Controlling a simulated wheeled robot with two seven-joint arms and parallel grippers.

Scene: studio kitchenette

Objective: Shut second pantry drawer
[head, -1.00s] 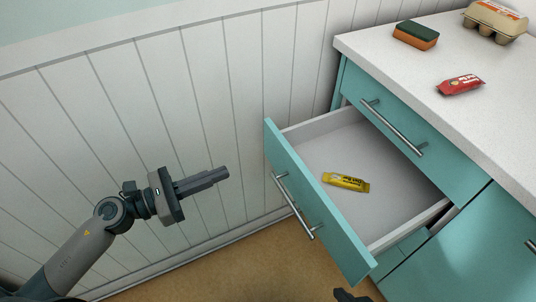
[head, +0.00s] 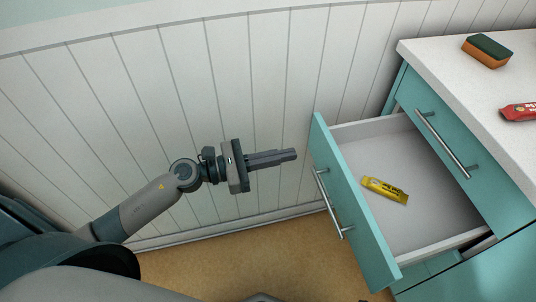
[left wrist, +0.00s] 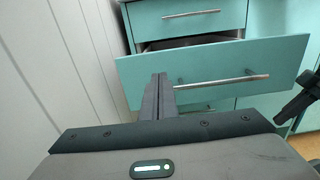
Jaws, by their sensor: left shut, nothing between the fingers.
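The second pantry drawer (head: 345,180), below the closed top drawer, is pulled well out. Its teal front has a silver bar handle (head: 328,203), and a yellow wrapped bar (head: 384,190) lies inside on the white bottom. My left gripper (head: 294,155) is shut and empty, just left of the drawer front, apart from it in the head view. In the left wrist view the shut fingers (left wrist: 158,80) point at the drawer front (left wrist: 225,62), overlapping it left of its handle. A dark part at the right edge there looks like my right gripper (left wrist: 297,103); its jaws are unclear.
The closed top drawer (head: 465,145) sits under a white counter (head: 450,60) holding a sponge (head: 487,51) and a red packet (head: 520,111). A white panelled wall (head: 270,90) runs behind my left arm. Tan floor (head: 290,250) is clear before the drawer.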

